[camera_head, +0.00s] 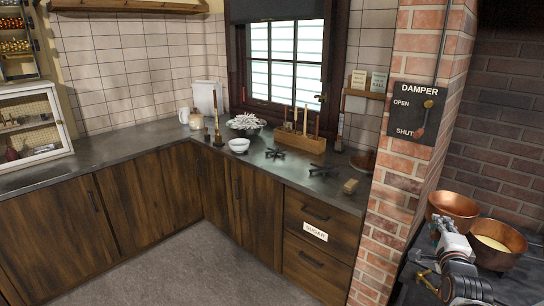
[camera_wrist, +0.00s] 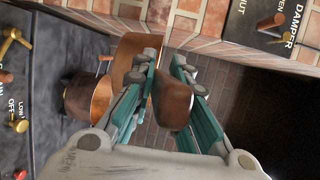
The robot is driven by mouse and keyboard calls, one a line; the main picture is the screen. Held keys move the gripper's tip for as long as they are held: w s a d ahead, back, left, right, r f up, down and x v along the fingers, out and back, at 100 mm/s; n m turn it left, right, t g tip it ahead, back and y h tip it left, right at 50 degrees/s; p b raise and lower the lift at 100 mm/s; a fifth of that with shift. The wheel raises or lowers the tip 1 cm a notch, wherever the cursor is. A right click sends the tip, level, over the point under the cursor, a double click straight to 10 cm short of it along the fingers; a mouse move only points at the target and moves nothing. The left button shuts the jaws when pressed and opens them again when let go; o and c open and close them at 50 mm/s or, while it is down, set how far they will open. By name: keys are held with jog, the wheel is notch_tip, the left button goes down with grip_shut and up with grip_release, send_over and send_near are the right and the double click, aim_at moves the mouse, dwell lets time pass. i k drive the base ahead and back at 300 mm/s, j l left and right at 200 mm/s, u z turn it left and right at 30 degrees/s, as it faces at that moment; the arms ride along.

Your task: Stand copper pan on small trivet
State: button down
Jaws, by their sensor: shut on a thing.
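A copper pan (camera_head: 453,208) is at the right, by the brick wall, and my gripper (camera_head: 438,228) is at its near side. In the wrist view the teal fingers of my gripper (camera_wrist: 172,88) are shut on its wall, and copper (camera_wrist: 172,104) shows between them. More of the pan (camera_wrist: 132,55) shows behind the left finger. Its underside is hidden, so I cannot tell whether it touches anything. Two dark trivets lie on the grey counter: a farther one (camera_head: 275,153) that looks smaller, and a nearer one (camera_head: 323,170) that looks larger. Both are bare.
A second copper pan (camera_head: 497,246) with pale contents stands on the dark stove top (camera_head: 520,290). A brick pillar (camera_head: 402,140) separates the stove from the counter. Around the trivets are a white bowl (camera_head: 239,146), a wooden rack (camera_head: 300,141) and a wooden block (camera_head: 350,186).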

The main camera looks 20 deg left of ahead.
aim_at(271, 155)
jog(key=j+u, duration=0.1)
jog(key=u, duration=1.8)
jog(key=i+u, duration=0.35)
jog(key=i, duration=1.15)
jog(key=i+z, duration=0.1)
jog(key=i, duration=0.4)
jog(key=i+j+z, duration=0.15)
jog(key=i, duration=0.35)
jog(key=i+j+z, duration=0.1)
jog(key=i, duration=0.4)
jog(key=z, duration=1.9)
jog(key=i+l+z, duration=0.1)
jog(key=z, duration=1.05)
jog(key=i, duration=0.35)
